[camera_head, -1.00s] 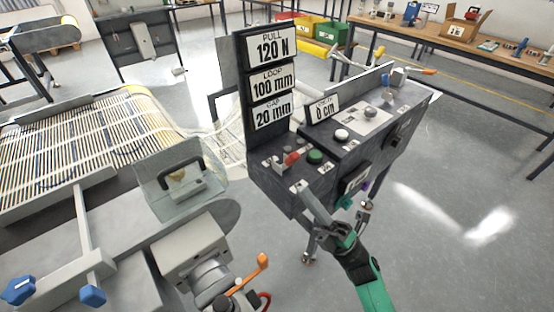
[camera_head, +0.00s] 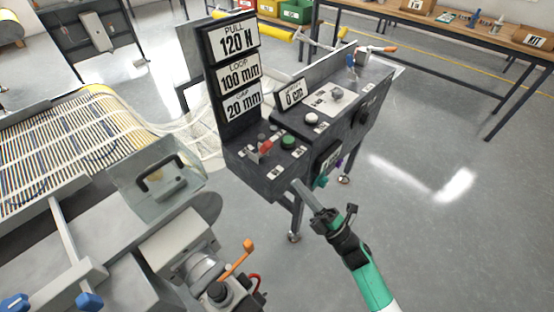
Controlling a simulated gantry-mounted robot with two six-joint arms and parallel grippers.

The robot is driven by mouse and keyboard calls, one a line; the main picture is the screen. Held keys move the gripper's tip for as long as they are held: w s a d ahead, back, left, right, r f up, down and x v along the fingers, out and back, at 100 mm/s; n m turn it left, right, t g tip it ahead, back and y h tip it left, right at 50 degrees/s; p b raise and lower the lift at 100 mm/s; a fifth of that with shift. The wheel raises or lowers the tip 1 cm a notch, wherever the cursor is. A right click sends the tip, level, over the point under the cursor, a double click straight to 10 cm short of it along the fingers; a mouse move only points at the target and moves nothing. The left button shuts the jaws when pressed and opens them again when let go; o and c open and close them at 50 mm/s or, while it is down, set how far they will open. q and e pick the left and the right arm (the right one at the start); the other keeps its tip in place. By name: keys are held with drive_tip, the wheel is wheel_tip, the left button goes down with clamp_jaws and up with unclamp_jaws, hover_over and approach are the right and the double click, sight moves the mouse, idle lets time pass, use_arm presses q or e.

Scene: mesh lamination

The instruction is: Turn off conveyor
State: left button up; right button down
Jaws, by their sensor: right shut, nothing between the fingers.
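The dark control console (camera_head: 262,172) stands in the middle of the view. A red switch lever (camera_head: 265,147) and a green button (camera_head: 288,142) are on its top near the left corner. The conveyor (camera_head: 72,152) with its striped mesh lies at the left. My right gripper (camera_head: 296,184) is shut and empty. Its tip is in front of the console's near corner, below and right of the red lever, apart from the lever in the picture. My left gripper is not in view.
A sign panel (camera_head: 232,75) rises from the console, reading PULL 120 N, LOOP 100 mm and GAP 20 mm. A clear guard box with a black handle (camera_head: 157,183) stands by the conveyor. An orange-handled lever (camera_head: 240,258) is nearer. Open floor (camera_head: 430,240) lies to the right.

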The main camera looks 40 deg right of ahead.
sight(264, 149)
drive_tip(key=b+x, duration=0.1)
drive_tip(key=x, duration=0.8)
drive_tip(key=shift+w+r, duration=0.15)
drive_tip(key=shift+w, duration=0.15)
